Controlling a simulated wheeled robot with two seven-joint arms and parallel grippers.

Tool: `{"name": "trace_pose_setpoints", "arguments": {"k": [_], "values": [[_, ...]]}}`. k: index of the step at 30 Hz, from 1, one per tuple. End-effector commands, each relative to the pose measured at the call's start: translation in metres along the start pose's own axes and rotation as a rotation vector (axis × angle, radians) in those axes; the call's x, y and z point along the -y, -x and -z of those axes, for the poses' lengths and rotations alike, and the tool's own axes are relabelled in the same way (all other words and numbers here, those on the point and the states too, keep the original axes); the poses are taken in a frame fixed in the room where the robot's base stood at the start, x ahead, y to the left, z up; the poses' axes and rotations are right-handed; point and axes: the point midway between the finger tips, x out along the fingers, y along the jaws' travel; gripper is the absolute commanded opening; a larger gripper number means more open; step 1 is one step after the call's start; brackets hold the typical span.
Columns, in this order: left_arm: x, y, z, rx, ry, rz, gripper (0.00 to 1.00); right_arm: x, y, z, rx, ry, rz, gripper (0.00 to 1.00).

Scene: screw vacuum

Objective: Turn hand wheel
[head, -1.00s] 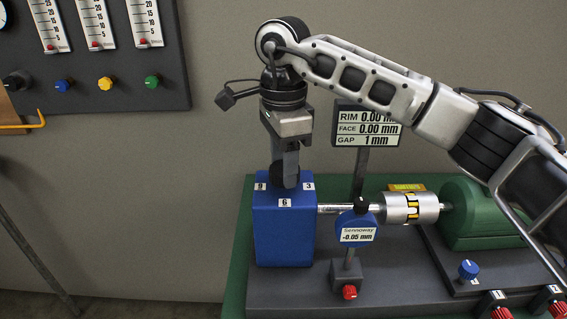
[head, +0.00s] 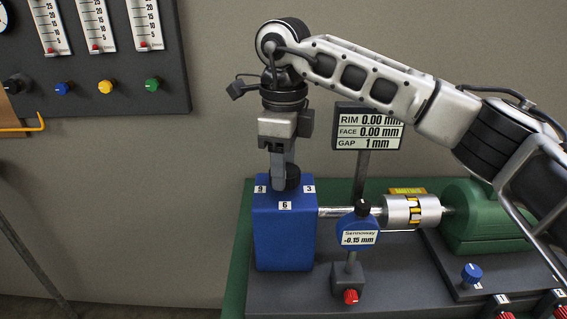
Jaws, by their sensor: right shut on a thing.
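The blue box (head: 284,240) stands at the left end of the bench, with labels 9, 6 and 3 around its top. A dark hand wheel (head: 293,178) sits on top of the box, partly hidden by the fingers. My right gripper (head: 286,183) points straight down and is shut on the hand wheel. A shaft (head: 335,211) runs from the box to a silver coupling (head: 400,211) with yellow marks. The blue dial gauge (head: 358,236) in front reads -0.15 mm. My left gripper is not in view.
A display (head: 366,127) behind reads rim 0.00, face 0.00, gap 1 mm. A green motor housing (head: 478,215) stands at the right, with a blue knob (head: 471,271) before it. A red knob (head: 350,297) is on the gauge stand. A gauge panel (head: 110,85) hangs at upper left.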

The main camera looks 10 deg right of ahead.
Motion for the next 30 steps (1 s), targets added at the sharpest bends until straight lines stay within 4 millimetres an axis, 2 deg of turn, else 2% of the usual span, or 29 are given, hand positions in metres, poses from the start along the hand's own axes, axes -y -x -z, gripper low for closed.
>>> {"name": "trace_pose_setpoints", "arguments": {"k": [12,13,15,25,30], "values": [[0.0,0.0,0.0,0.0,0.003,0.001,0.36,0.001,0.002,0.001,0.0,-0.009,0.004,0.25],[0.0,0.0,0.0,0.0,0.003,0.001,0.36,0.001,0.002,0.001,0.0,-0.009,0.004,0.56],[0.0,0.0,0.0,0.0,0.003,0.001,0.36,0.001,0.002,0.001,0.0,-0.008,0.003,0.69],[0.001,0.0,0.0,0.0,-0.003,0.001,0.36,0.001,0.004,0.0,0.0,-0.006,0.002,0.69],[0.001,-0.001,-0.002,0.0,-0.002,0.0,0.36,0.0,0.026,-0.001,0.003,-0.005,0.004,0.69]]}}
